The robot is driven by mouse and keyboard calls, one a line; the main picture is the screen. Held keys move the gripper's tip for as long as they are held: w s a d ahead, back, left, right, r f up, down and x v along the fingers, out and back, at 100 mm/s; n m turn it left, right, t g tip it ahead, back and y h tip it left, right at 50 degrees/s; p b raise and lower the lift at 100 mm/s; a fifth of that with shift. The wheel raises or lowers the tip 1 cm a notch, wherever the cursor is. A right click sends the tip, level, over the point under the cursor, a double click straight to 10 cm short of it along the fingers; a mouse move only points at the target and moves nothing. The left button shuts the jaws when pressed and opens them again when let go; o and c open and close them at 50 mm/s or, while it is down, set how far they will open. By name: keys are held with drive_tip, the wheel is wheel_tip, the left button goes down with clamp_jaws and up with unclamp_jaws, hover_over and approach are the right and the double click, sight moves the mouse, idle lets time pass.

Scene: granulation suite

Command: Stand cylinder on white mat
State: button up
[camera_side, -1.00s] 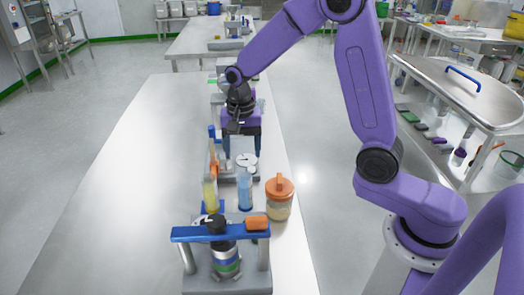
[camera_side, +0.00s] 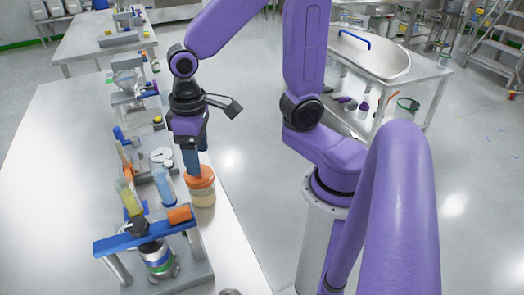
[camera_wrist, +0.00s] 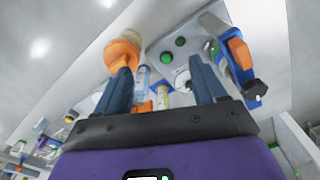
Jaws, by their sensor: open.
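My gripper (camera_side: 190,168) is open and empty, pointing down at the table's right edge beside the orange-lidded jar (camera_side: 201,188). In the wrist view my two blue fingers (camera_wrist: 163,85) are spread apart, and the jar's orange lid (camera_wrist: 122,52) shows beyond the left finger. An orange block or short cylinder (camera_side: 180,214) lies on the blue bar of the near stand; it also shows in the wrist view (camera_wrist: 240,52). A dark banded cylinder-like bottle (camera_side: 158,258) is under that bar. I cannot tell which is the task's cylinder, and no white mat is clearly recognizable.
A blue bottle (camera_side: 163,186) and a yellow bottle (camera_side: 128,197) stand left of the jar, with a round white dial (camera_side: 161,156) behind them. The blue-barred stand (camera_side: 142,236) is nearest. The table's left part (camera_side: 50,190) is bare.

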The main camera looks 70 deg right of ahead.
drive_tip(key=s+d+n, duration=0.4)
drive_tip(key=s+n, duration=0.4)
drive_tip(key=s, duration=0.5)
drive_tip(key=shift+s+r+n, duration=0.15)
drive_tip(key=shift+r+n, duration=0.2)
drive_tip(key=shift+n, duration=0.05)
